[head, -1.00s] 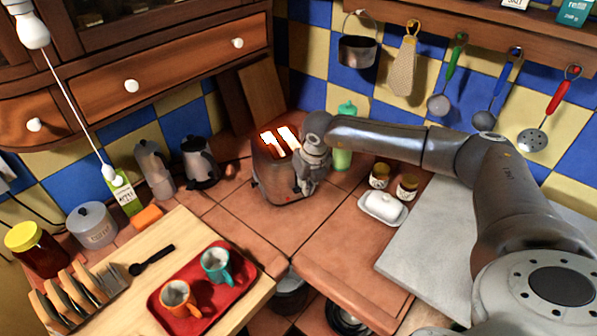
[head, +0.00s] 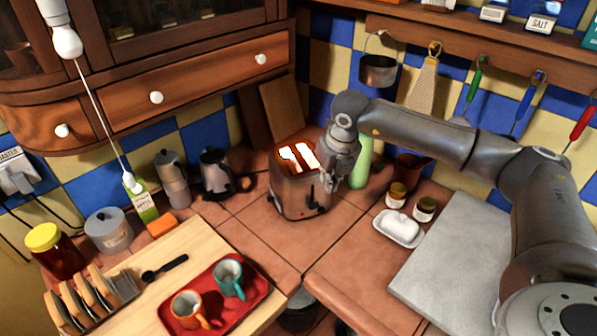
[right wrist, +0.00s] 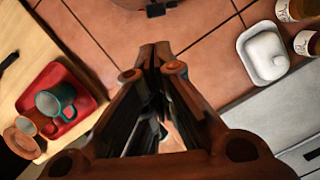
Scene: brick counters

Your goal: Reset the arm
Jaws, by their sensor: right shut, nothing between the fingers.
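My right arm comes in from the right in the head view and reaches over to the toaster (head: 300,190). My right gripper (head: 335,183) hangs down beside the toaster's right side, in front of the green bottle (head: 361,165). In the right wrist view its fingers (right wrist: 163,55) are together with nothing between them, above the tiled counter. The toaster's two slots glow brightly. Only a sliver of the toaster shows at the top edge of the wrist view. My left gripper does not show.
A red tray (head: 252,293) with an orange mug (head: 189,309) and a teal mug (head: 229,278) lies on the wooden board. A white butter dish (head: 399,229) and small jars stand right of the gripper. A grey slab (head: 455,250) lies at right. Tiles before the toaster are clear.

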